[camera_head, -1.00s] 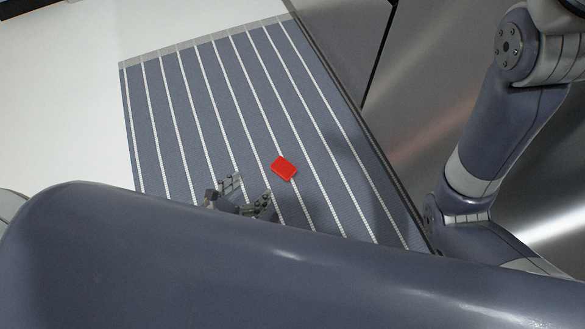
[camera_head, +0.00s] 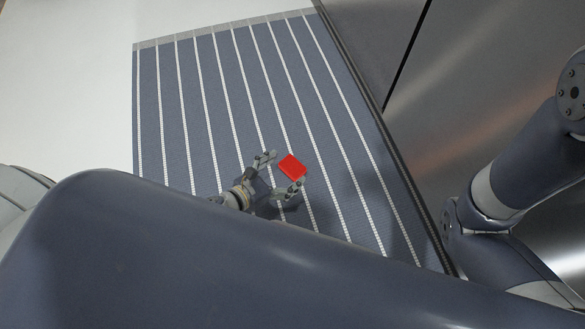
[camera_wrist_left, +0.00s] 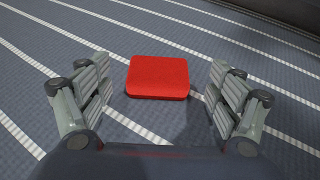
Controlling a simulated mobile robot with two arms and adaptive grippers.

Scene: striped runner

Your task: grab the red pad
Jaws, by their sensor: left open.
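The red pad (camera_head: 292,166) lies flat on the striped runner (camera_head: 175,110). My left gripper (camera_head: 280,172) is open beside the pad, its fingertips pointing toward it. In the left wrist view the red pad (camera_wrist_left: 158,76) sits centred just beyond and between the spread fingers of the left gripper (camera_wrist_left: 162,88), with room on both sides. Neither finger appears to touch it. My right arm shows at the right of the head view, but its gripper is not in view.
A smooth metallic panel (camera_head: 470,80) stands along the right side of the runner, past a dark edge strip (camera_head: 375,105). A white surface (camera_head: 65,90) lies to the left. The runner around the pad is clear of other objects.

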